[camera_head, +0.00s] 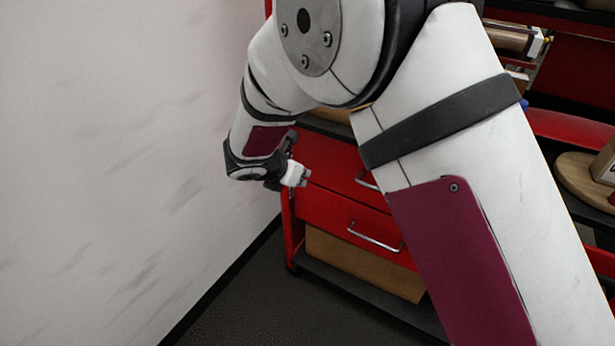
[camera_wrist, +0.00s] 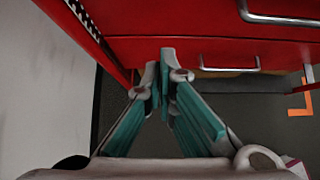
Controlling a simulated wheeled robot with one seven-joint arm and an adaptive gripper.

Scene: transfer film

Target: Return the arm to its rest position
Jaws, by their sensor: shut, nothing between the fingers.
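My gripper (camera_head: 299,175) is at the end of my folded arm, in front of the left end of a red drawer cabinet (camera_head: 325,157). In the wrist view my gripper (camera_wrist: 162,68) has its teal and grey fingers together at the tips, with nothing between them. The cabinet's red drawer front (camera_wrist: 180,50) lies just beyond the fingertips; I cannot tell whether they touch it. My upper arm covers much of the cabinet in the head view.
A white wall (camera_head: 110,150) stands close on the left. The drawers have metal handles (camera_head: 375,236). A cardboard box (camera_head: 365,266) sits on the cabinet's lower shelf. A round wooden board (camera_head: 580,180) lies on the right. Dark floor (camera_head: 270,310) is clear in front.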

